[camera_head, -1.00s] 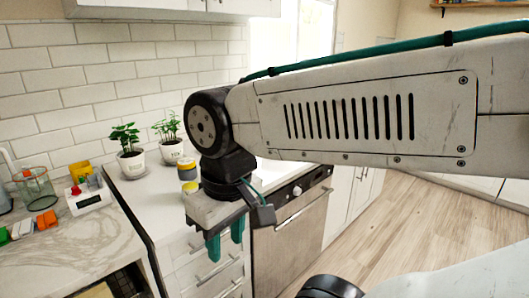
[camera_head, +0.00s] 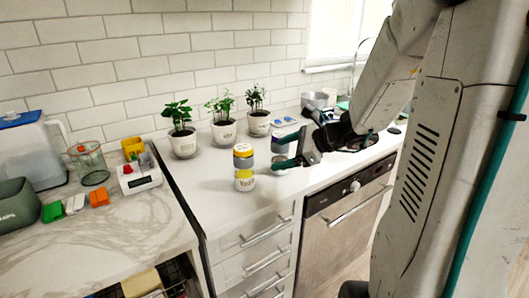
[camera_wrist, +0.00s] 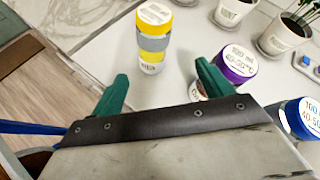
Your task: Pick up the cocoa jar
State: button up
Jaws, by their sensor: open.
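No label that I can read says cocoa, so I cannot tell which jar it is. A jar with yellow and grey bands (camera_head: 244,167) stands upright near the counter's front edge; its white label is too small to read surely. It may be two jars in line or stacked. It also shows in the wrist view (camera_wrist: 153,42), ahead of and between my teal fingertips. My gripper (camera_head: 280,154) is open and empty, just right of this jar, fingers pointing at it; it also shows in the wrist view (camera_wrist: 163,76). I see no contact.
In the wrist view, a purple-lidded jar (camera_wrist: 236,62) stands by the right finger and a blue-lidded one (camera_wrist: 299,117) farther right. Potted plants (camera_head: 183,143) line the wall. White counter left of the jar is clear.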

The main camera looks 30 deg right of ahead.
aim_at(280, 153)
jog(key=w+d+m+t+h, duration=0.3)
jog(key=w+d+m, duration=0.1)
jog(key=d+m, duration=0.4)
jog(key=x, duration=0.7)
jog(key=shift+f+n, duration=0.25)
jog(key=shift+n, duration=0.05)
jog(key=c, duration=1.2)
jog(key=shift+r, duration=0.15)
jog(key=shift+c, duration=0.2)
